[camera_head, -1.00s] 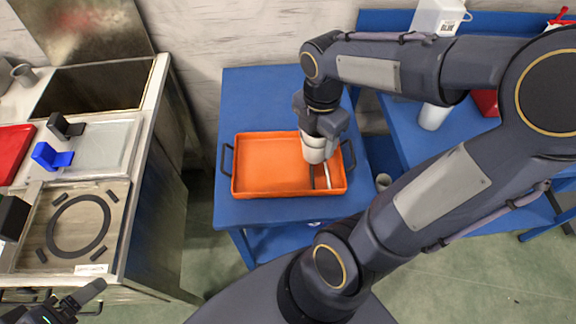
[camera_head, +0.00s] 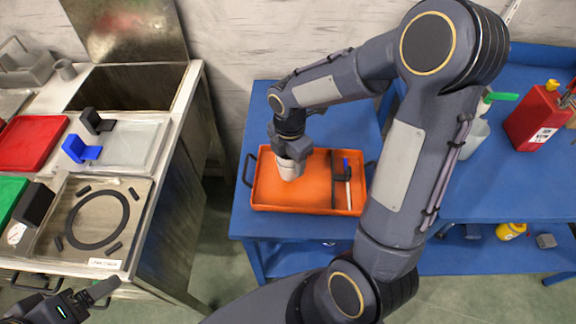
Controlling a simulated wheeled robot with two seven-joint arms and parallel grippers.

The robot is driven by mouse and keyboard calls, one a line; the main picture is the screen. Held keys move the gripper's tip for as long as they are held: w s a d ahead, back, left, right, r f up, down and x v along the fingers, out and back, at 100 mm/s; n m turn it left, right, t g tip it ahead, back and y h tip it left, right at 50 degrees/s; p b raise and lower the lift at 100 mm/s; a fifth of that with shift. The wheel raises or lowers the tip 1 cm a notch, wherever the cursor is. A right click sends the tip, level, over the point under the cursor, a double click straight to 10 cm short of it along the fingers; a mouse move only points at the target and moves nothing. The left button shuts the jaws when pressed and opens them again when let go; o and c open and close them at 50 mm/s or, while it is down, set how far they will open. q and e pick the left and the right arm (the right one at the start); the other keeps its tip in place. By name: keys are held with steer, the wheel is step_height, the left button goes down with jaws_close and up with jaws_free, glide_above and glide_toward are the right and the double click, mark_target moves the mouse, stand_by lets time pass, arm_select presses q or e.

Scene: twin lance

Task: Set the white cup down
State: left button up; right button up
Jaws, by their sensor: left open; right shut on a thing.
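The white cup (camera_head: 289,169) is in my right gripper (camera_head: 290,158), which is shut on it. The cup is over the left-middle part of the orange tray (camera_head: 305,197). I cannot tell whether its base touches the tray floor. The fingers partly hide its upper part. My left gripper (camera_head: 92,296) is at the bottom left corner by the counter's front, open and apart from the cup.
The tray has dark handles and sits on a blue table (camera_head: 262,112). A counter (camera_head: 190,105) with red and green trays stands left. A red can (camera_head: 537,118) stands right.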

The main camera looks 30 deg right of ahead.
steer(key=shift+w+a+f, duration=0.1)
steer(key=shift+w+f, duration=0.1)
steer(key=shift+f, duration=1.6)
steer(key=shift+f, duration=0.2)
steer(key=o, duration=0.9)
steer(key=shift+o, duration=0.2)
steer(key=shift+r, duration=0.15)
